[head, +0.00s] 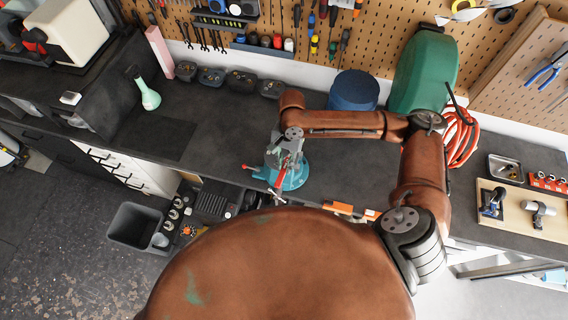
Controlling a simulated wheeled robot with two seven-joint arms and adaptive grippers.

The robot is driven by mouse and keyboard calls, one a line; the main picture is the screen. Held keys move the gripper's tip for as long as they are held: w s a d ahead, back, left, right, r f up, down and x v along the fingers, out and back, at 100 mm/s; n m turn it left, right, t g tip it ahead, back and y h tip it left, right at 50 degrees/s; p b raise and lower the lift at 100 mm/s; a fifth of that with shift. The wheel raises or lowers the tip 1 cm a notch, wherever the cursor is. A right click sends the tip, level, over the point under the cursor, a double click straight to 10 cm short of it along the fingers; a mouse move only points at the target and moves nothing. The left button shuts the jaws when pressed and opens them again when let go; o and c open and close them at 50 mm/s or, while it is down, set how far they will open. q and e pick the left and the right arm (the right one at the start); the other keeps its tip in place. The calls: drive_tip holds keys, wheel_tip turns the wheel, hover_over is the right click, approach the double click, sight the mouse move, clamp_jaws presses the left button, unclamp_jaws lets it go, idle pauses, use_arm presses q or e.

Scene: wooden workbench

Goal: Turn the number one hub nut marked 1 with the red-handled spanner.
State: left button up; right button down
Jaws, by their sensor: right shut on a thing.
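My right gripper (288,158) comes in from the right and points down over the workbench near its front edge. It is shut on the red-handled spanner (281,178), seen as a thin red strip below the fingers. The spanner is small and partly hidden by the gripper. A teal vise-like fixture (297,180) stands on the bench right under and behind the gripper. The hub nut marked 1 cannot be made out, and whether the spanner touches anything there cannot be told. My left gripper is not in view.
The dark workbench (225,135) is clear left of the fixture. A blue round container (353,91), a green canister (424,70) and an orange coiled hose (461,140) stand behind and right. A green-white bottle (147,95) stands left. A tool pegboard (385,45) closes the back.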

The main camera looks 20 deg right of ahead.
drive_tip(key=shift+f, duration=0.25)
drive_tip(key=shift+s+d+n, duration=0.5)
drive_tip(key=shift+d+n, duration=0.2)
drive_tip(key=shift+n, duration=0.4)
drive_tip(key=shift+h, duration=0.3)
drive_tip(key=shift+s+d+n, duration=0.2)
drive_tip(key=shift+d+n, duration=0.25)
drive_tip(key=shift+n, duration=0.15)
drive_tip(key=shift+s+d+n, duration=0.2)
drive_tip(key=shift+d+n, duration=0.2)
drive_tip(key=shift+n, duration=0.2)
